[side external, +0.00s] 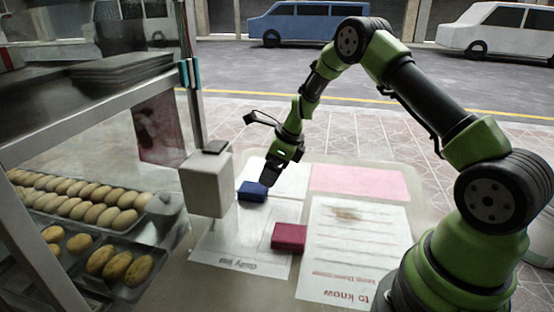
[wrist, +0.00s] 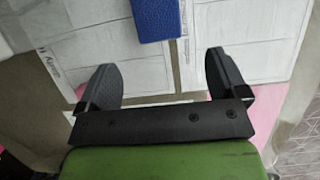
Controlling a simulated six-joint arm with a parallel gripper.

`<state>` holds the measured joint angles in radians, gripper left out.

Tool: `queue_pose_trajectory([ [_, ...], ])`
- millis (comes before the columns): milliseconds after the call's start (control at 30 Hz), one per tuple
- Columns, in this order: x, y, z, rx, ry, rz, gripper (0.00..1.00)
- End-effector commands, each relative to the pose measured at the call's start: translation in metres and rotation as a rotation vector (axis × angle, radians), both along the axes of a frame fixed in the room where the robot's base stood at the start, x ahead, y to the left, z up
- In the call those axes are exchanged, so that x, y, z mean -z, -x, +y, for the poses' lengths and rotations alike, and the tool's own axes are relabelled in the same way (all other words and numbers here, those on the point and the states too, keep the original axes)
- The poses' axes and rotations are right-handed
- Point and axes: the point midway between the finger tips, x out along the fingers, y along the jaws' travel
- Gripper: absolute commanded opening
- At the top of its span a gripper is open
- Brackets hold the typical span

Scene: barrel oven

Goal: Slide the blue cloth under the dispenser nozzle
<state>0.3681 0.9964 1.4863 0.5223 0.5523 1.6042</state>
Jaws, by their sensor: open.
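The blue cloth (side external: 252,191) is a small folded block lying on the white papers, just right of the dispenser's foot. In the wrist view the blue cloth (wrist: 157,18) shows at the top edge, ahead of the fingers and partly cut off. The dispenser (side external: 207,182) is a pale box with a dark top piece, left of the cloth; its nozzle cannot be made out. My gripper (side external: 270,184) points down close to the right of the cloth in the side view. In the wrist view my gripper (wrist: 160,85) has its fingers wide apart with nothing between them.
A dark red folded cloth (side external: 289,237) lies on the papers nearer the camera. A pink sheet (side external: 360,182) and a printed sheet (side external: 352,240) lie flat to the right. Trays of baked goods (side external: 85,205) and a glass case stand at left.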

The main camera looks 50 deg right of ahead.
Motion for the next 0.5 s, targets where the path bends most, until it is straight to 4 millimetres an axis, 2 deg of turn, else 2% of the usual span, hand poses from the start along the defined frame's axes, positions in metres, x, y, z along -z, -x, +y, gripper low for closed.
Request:
queue_pose_trajectory([
  [100, 0.022, -0.007, 0.004, -0.002, -0.001, 0.003, 0.92],
  [233, 0.042, -0.015, 0.008, -0.003, -0.001, 0.003, 0.92],
  [500, 0.064, -0.024, 0.012, -0.002, 0.001, 0.000, 0.92],
])
